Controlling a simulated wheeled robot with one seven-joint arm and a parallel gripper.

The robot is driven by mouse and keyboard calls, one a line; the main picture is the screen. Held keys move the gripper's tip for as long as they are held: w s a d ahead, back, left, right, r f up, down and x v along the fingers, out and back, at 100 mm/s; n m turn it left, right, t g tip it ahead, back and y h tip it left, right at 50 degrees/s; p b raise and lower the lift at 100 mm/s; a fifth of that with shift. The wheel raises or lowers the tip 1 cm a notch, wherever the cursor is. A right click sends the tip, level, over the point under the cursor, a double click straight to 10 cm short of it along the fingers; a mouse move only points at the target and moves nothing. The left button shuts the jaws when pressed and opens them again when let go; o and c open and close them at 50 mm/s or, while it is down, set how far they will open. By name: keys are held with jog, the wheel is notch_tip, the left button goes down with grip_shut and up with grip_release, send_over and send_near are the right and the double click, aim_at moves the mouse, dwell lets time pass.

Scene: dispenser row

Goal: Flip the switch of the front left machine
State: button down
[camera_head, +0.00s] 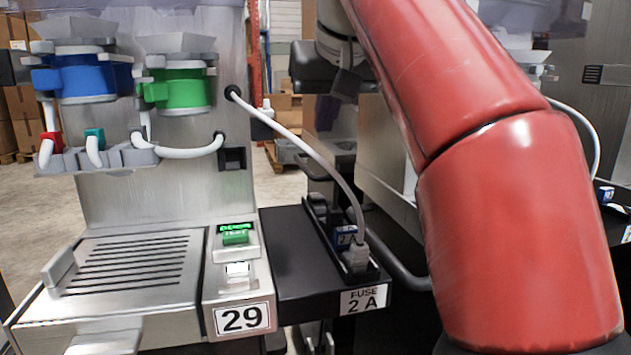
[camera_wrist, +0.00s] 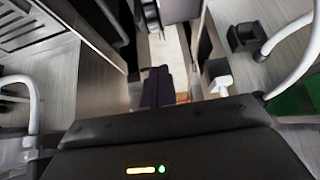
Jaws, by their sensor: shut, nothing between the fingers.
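The machine on the left, labelled 29 (camera_head: 242,318), stands nearest in the head view. A small white switch-like part (camera_head: 264,110) sticks out from the side edge of its upright steel panel (camera_head: 150,205). What looks like the same white part (camera_wrist: 218,82) shows right of centre in the wrist view. On the front of the machine are a lit green button or display (camera_head: 235,234) and a white button (camera_head: 237,269). My gripper (camera_wrist: 157,88) is shut and empty, left of the white part and apart from it in the picture. My red arm hides much of the right in the head view.
A black box with cables, labelled FUSE 2 A (camera_head: 363,300), adjoins the machine. A white hose (camera_head: 300,140) arches from the panel to this box. Blue (camera_head: 85,78) and green (camera_head: 180,90) containers hang on the panel. Another machine stands behind my arm.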

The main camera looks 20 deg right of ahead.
send_over(314, 197)
jog(key=f, duration=0.8)
jog(key=shift+s+f+b, duration=0.25)
jog(key=shift+s+b, duration=0.1)
jog(key=shift+s+f+b, duration=0.2)
jog(key=shift+f+b, duration=0.05)
jog(key=shift+f, duration=0.35)
jog(key=shift+s+f+b, duration=0.15)
jog(key=shift+f+b, duration=0.05)
jog(key=shift+f, duration=0.95)
jog(key=shift+f, duration=0.1)
jog(key=shift+s+f+b, duration=0.1)
jog(key=shift+f+b, duration=0.15)
jog(key=shift+b, duration=0.45)
jog(key=t+b, duration=0.1)
jog(key=b, duration=0.1)
jog(key=f+b, duration=0.1)
jog(key=b, duration=0.1)
jog(key=shift+s+f+t, duration=0.25)
jog(key=shift+s+t, duration=0.05)
jog(key=shift+t, duration=0.1)
jog(key=shift+w+r+p, duration=0.1)
jog(key=shift+r+p, duration=0.2)
jog(key=shift+r, duration=0.3)
jog(key=shift+r+p, duration=0.7)
jog(key=shift+p, duration=0.15)
